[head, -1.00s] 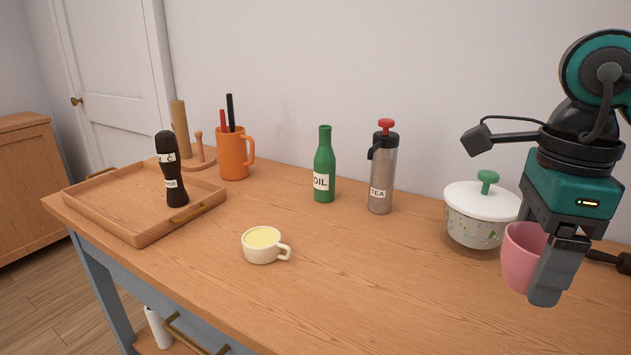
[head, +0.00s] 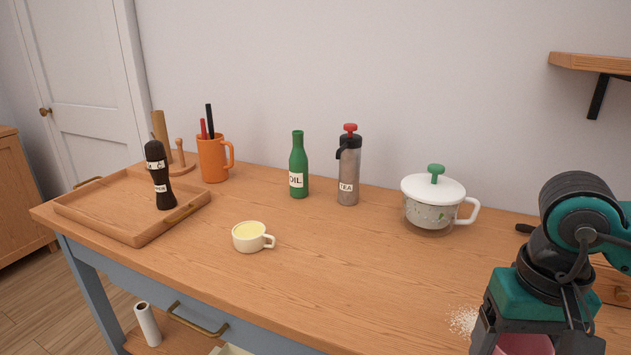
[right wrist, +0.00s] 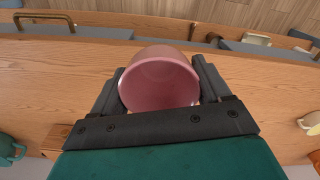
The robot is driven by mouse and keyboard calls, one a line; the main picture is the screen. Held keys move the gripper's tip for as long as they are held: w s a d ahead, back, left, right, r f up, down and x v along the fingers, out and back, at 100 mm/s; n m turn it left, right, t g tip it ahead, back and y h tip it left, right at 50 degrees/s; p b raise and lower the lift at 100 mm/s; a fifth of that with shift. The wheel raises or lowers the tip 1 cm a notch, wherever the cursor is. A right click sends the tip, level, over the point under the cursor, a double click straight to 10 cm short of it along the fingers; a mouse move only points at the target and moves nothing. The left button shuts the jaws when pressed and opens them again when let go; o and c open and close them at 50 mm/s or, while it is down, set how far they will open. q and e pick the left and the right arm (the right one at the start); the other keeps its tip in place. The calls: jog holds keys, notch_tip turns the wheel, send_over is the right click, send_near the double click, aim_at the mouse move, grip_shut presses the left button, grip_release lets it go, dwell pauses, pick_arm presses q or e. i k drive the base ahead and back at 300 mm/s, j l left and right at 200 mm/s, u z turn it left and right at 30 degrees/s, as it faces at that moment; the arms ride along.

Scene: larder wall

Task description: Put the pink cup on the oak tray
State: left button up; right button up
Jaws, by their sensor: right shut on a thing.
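The pink cup (head: 522,346) is at the bottom right of the head view, mostly cut off by the frame edge. My right gripper (right wrist: 158,76) is shut on it, with a finger on either side. In the right wrist view the cup (right wrist: 160,88) shows its open mouth and looks empty. The oak tray (head: 98,208) lies at the left end of the worktop, far from the cup. A black pepper mill (head: 158,172) stands upright in its right part; the rest of the tray is bare. My left gripper is not in view.
A cream cup with yellow contents (head: 250,237) stands right of the tray. Behind are an orange mug (head: 213,160), green oil bottle (head: 299,168), tea flask (head: 348,172) and lidded pot (head: 432,207). White grains (head: 463,320) lie left of my right gripper. The front-middle worktop is clear.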

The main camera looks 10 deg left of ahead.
aim_at(124, 192)
jog(key=i+j, duration=0.15)
jog(key=j, duration=0.4)
jog(key=i+j+u, duration=0.15)
jog(key=j, duration=0.4)
jog(key=i+j, duration=0.15)
jog(key=j, duration=0.4)
jog(key=i+j+u, duration=0.1)
jog(key=j, duration=0.45)
jog(key=i+j, duration=0.3)
jog(key=j, duration=0.25)
jog(key=i+j+u, duration=0.15)
jog(key=j, duration=0.35)
jog(key=i+j, duration=0.25)
jog(key=j, duration=0.3)
jog(key=i+j+u, duration=0.1)
jog(key=j, duration=0.4)
jog(key=i, duration=0.1)
